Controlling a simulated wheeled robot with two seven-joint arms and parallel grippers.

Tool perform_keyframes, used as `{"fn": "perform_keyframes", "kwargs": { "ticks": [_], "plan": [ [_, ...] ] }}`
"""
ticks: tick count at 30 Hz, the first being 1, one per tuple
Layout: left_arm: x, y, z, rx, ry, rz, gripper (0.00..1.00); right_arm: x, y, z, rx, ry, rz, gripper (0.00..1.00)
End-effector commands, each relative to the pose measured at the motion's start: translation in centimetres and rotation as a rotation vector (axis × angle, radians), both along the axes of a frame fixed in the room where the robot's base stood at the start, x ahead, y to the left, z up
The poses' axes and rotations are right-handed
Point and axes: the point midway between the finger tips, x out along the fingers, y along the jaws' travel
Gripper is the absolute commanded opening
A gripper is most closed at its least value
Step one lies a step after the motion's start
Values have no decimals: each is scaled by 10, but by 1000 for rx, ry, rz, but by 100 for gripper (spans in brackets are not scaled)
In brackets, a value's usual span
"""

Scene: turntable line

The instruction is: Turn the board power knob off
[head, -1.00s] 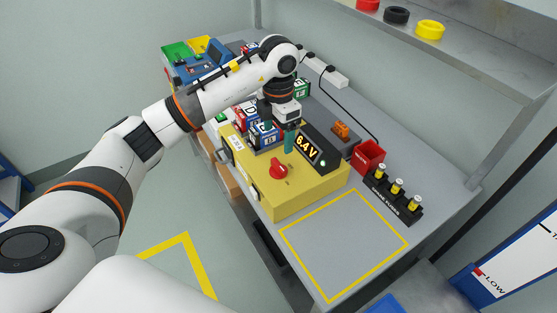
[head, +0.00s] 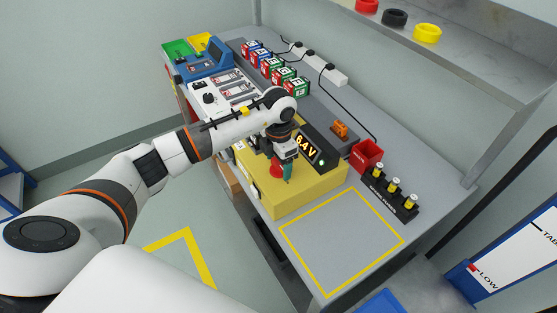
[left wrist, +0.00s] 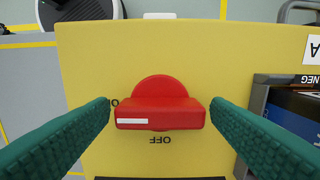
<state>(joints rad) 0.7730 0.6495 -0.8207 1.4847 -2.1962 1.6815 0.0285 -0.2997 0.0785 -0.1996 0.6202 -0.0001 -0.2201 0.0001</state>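The board (head: 312,190) is a yellow box on the bench. Its red power knob (head: 275,171) also shows in the left wrist view (left wrist: 160,105). The knob's bar lies crosswise there, with its white mark at the left end, beside a partly hidden label. The word OFF (left wrist: 160,140) reads upside down below the bar. My left gripper (head: 281,169) is at the knob. Its teal fingers stand open at either end of the bar, with small gaps (left wrist: 160,112). My right gripper is not in view.
A display (head: 308,149) reading 6.4 V with a green light stands behind the knob. A battery bay (left wrist: 262,120) is at the right in the wrist view. A red bin (head: 367,156) and a fuse rack (head: 392,196) stand to the right. The yellow-outlined bench area (head: 343,240) is clear.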

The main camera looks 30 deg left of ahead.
Motion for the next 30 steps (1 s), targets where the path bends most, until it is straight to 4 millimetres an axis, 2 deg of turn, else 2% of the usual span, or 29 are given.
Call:
{"fn": "perform_keyframes", "kwargs": {
  "ticks": [1,7,20,30],
  "plan": [
    [0,0,0,0,0,0,63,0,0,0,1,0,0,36],
    [0,0,0,0,0,0,32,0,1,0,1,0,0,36],
    [0,0,0,0,-1,100,32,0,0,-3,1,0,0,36],
    [1,0,0,-1,-2,384,32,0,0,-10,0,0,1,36]
  ]
}}
